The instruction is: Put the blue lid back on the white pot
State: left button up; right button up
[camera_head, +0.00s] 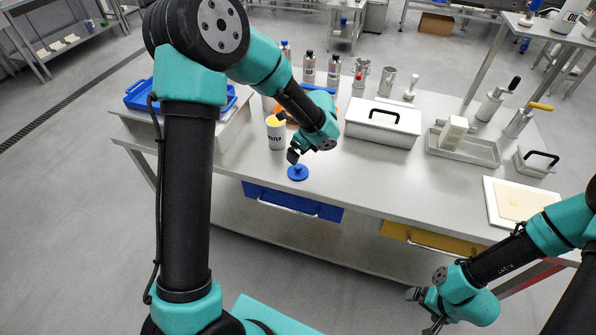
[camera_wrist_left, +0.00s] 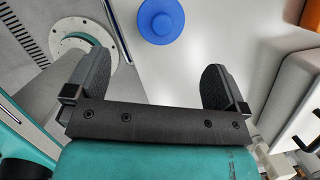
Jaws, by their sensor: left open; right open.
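The blue lid (camera_head: 298,173) lies on the table near its front edge, with its knob up. It also shows in the left wrist view (camera_wrist_left: 161,20), beyond the fingertips and between their lines. The white pot (camera_head: 276,133) stands upright on the table, behind and left of the lid, with dark lettering on its side. Its top is open and shows a yellowish inside. My left gripper (camera_head: 292,156) is just above and behind the lid, open and empty, with its fingers wide apart in the wrist view (camera_wrist_left: 150,80). My right gripper (camera_head: 424,309) is open and empty, in front of the table.
A white box with a black handle (camera_head: 383,122) stands right of my left gripper. Several bottles and metal cups stand behind. A grey tray (camera_head: 463,148) and a board with a yellow sheet (camera_head: 520,203) are at the right. The table front between lid and board is clear.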

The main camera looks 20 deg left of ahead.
aim_at(299, 166)
pick_arm(q)
jog(key=x, duration=0.6)
jog(key=shift+d+x, duration=0.15)
jog(key=shift+x, duration=1.15)
jog(key=shift+d+x, duration=0.15)
jog(key=shift+x, duration=1.2)
jog(key=shift+w, duration=0.15)
jog(key=c, duration=0.8)
